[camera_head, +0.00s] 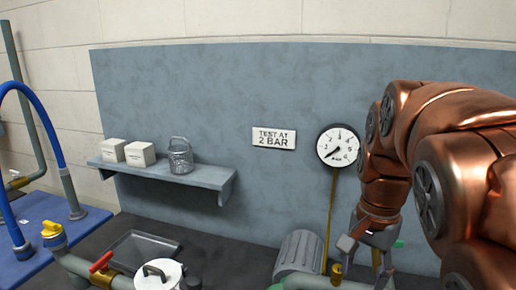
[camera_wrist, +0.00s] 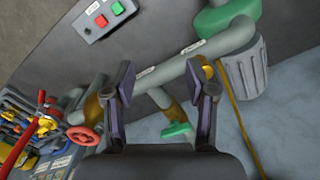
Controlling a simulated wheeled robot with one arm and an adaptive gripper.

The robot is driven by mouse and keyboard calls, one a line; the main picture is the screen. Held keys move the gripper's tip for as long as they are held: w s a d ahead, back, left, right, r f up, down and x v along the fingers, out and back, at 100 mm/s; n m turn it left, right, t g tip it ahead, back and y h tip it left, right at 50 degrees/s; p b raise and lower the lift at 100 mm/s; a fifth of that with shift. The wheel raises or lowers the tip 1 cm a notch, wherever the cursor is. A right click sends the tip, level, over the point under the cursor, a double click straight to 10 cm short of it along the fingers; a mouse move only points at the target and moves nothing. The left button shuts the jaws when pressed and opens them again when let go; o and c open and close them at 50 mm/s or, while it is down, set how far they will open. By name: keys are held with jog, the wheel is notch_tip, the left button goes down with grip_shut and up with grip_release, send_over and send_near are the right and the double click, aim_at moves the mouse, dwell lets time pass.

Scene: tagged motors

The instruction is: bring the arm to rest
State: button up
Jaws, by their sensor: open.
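My copper arm (camera_head: 460,150) reaches in from the right side of the head view, bent downward in front of the blue-grey wall panel. My gripper (camera_head: 366,258) hangs at its lower end, to the right of a grey ribbed motor (camera_head: 299,256). In the wrist view my gripper (camera_wrist: 164,82) has its two fingers spread wide, with nothing held between them. A grey pipe (camera_wrist: 160,75) and a green valve handle (camera_wrist: 177,129) show beyond the gap, apart from the fingers as far as I can see.
A pressure gauge (camera_head: 338,146) and a "TEST AT 2 BAR" sign (camera_head: 273,138) are on the panel. The wrist view shows a button box (camera_wrist: 103,20) and a red handwheel (camera_wrist: 83,135).

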jog(key=s+a+f+n+g, duration=0.1)
jog(key=s+f+n, duration=0.8)
jog(key=s+f, duration=0.4)
jog(key=s, duration=0.5)
jog(key=shift+s+a+f+n, duration=0.15)
jog(key=shift+f+n, duration=0.05)
jog(key=shift+n, duration=0.1)
